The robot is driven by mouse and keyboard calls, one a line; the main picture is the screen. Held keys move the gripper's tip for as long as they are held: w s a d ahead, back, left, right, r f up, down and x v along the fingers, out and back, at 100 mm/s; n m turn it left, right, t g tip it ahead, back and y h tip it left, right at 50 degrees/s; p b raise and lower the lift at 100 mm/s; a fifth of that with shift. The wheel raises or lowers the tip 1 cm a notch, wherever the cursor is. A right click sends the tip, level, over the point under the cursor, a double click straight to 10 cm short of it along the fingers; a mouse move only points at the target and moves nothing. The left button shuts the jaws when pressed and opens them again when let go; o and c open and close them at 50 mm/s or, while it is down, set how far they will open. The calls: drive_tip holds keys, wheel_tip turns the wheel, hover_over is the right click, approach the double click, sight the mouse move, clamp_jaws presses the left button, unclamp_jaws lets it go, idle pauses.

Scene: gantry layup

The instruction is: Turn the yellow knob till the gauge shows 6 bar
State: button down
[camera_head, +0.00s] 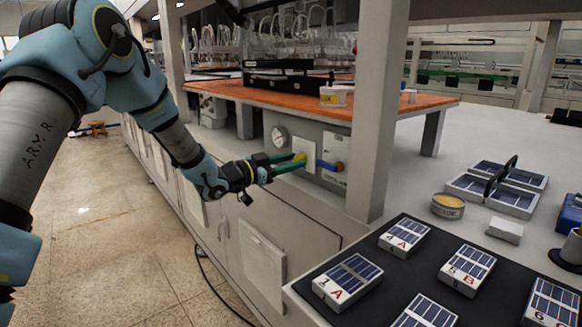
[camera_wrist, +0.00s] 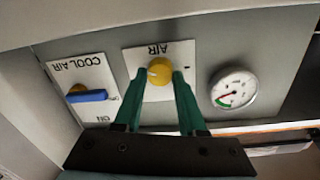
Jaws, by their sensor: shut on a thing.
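The yellow knob (camera_wrist: 159,72) sits on a white plate marked AIR (camera_wrist: 186,53), upside down in the wrist view. My gripper (camera_wrist: 159,80) has its green fingers on both sides of the knob and is shut on it. In the head view my gripper (camera_head: 291,161) reaches the panel from the left, with part of the yellow knob (camera_head: 299,157) showing at the fingertips. The round gauge (camera_wrist: 234,89) is right of the knob in the wrist view, with a red needle and a green arc; its numbers are too small to read. The gauge (camera_head: 280,137) also shows in the head view.
A blue-handled valve (camera_wrist: 88,96) on a COOL AIR plate is beside the AIR plate, close to my fingers. An orange worktop (camera_head: 300,92) overhangs the panel. A post (camera_head: 377,110) stands to the right. Labelled solar cells lie on a dark mat (camera_head: 385,280).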

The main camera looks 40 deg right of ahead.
drive_tip(key=shift+c, duration=2.4)
unclamp_jaws()
drive_tip(key=w+a+b, duration=0.1)
drive_tip(key=a+b, duration=0.1)
drive_tip(key=a, duration=0.8)
drive_tip(key=shift+a+b, duration=0.3)
drive_tip(key=shift+a, duration=0.1)
drive_tip(key=shift+w, duration=0.1)
